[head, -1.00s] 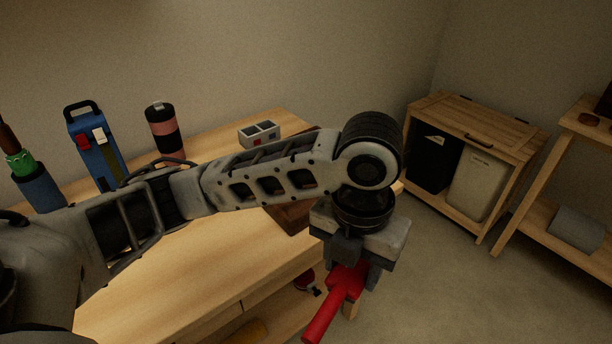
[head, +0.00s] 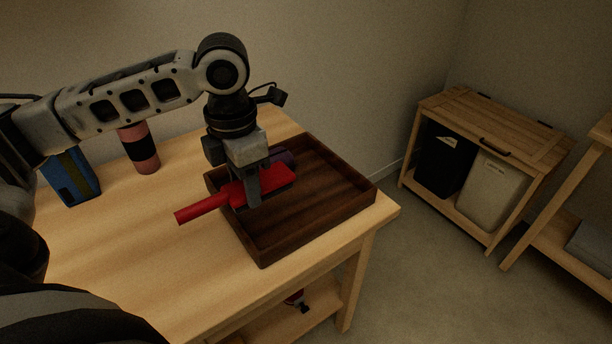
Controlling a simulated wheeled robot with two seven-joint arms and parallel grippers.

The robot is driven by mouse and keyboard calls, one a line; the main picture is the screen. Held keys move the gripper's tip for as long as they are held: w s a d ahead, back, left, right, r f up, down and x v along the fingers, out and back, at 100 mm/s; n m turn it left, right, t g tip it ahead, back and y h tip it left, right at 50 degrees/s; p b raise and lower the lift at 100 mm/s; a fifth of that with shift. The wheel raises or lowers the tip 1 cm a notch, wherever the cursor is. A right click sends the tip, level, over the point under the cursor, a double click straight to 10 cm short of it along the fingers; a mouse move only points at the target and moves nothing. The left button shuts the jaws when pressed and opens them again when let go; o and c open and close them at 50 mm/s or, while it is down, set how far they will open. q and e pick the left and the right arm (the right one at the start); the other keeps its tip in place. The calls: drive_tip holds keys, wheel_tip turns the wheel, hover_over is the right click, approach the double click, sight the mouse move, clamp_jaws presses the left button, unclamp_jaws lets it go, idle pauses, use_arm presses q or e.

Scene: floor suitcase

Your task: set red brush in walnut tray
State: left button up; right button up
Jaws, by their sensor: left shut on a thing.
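The red brush (head: 203,208) is in my left gripper (head: 252,198), which is shut on its head part. The handle points left, out past the left wall of the walnut tray (head: 321,225). The brush head is over the left part of the tray. I cannot tell whether the brush touches the tray floor or wall. The tray is dark brown with low walls and sits at the right end of the wooden table. My right gripper is not in view.
A pink and black cup (head: 143,150) and a blue box (head: 73,181) stand at the table's back left. A wooden bin cabinet (head: 487,150) stands on the floor at right. Something red (head: 295,298) lies on the shelf below. The right half of the tray is clear.

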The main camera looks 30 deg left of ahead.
sight(282, 161)
use_arm(q)
drive_tip(key=w+f, duration=0.1)
drive_tip(key=w, duration=0.1)
drive_tip(key=w+d+f, duration=0.1)
drive_tip(key=w, duration=0.2)
drive_tip(key=w+f, duration=0.1)
drive_tip(key=w, duration=0.2)
drive_tip(key=shift+w+d+f, duration=0.2)
drive_tip(key=shift+w+f, duration=0.05)
drive_tip(key=shift+f, duration=0.05)
drive_tip(key=w+f, duration=0.4)
drive_tip(key=f, duration=0.1)
drive_tip(key=shift+w+d+f, duration=0.1)
drive_tip(key=shift+w+d, duration=0.1)
drive_tip(key=shift+d, duration=0.05)
drive_tip(key=shift+w+f, duration=0.3)
drive_tip(key=shift+f, duration=0.1)
wheel_tip(282, 161, down, 3)
drive_tip(key=shift+w+f+b, duration=0.1)
drive_tip(key=shift+f+b, duration=0.05)
drive_tip(key=shift+b, duration=0.15)
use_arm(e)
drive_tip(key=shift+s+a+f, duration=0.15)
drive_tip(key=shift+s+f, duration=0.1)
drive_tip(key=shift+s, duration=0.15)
